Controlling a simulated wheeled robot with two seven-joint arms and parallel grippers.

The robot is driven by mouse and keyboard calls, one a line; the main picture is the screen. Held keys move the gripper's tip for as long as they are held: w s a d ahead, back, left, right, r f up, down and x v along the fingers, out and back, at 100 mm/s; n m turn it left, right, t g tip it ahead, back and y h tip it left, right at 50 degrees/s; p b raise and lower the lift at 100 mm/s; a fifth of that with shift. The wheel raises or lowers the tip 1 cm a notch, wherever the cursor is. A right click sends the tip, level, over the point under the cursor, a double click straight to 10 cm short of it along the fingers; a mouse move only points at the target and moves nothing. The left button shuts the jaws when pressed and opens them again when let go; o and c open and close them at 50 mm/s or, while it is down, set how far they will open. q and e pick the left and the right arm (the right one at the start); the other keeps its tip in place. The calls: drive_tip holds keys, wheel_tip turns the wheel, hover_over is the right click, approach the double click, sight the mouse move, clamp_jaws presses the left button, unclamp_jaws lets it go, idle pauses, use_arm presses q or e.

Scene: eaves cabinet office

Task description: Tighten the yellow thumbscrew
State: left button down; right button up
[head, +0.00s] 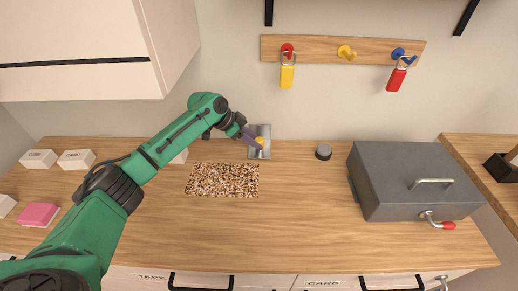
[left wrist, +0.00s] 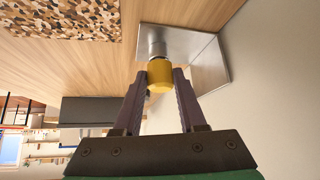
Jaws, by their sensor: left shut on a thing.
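The yellow thumbscrew (left wrist: 160,76) is a round knob on a short metal shaft, standing out from a metal bracket (left wrist: 212,62) in the left wrist view. In the head view the thumbscrew (head: 260,140) shows small in front of the silver bracket plate (head: 265,130) near the wall. My left gripper (head: 256,139) reaches it from the left. In the left wrist view its two purple-grey fingers (left wrist: 160,84) are closed on the sides of the knob. My right gripper is not in view.
A dark round knob (head: 323,152) and a grey lidded box (head: 415,180) stand to the right. A peg rail (head: 325,50) with tags hangs above. The front middle of the wooden counter is clear.

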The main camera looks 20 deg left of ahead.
use_arm(q)
drive_tip(key=m+b, duration=0.1)
drive_tip(key=m+g+b, duration=0.1)
drive_tip(key=shift+w+a+f+h+b, duration=0.1)
drive_tip(key=shift+w+f+h+b, duration=0.1)
drive_tip(key=shift+f+h+b, duration=0.15)
drive_tip(key=shift+r, duration=0.2)
drive_tip(key=shift+r+m+g, duration=0.1)
drive_tip(key=shift+m+g, duration=0.2)
drive_tip(key=shift+c, duration=2)
unclamp_jaws()
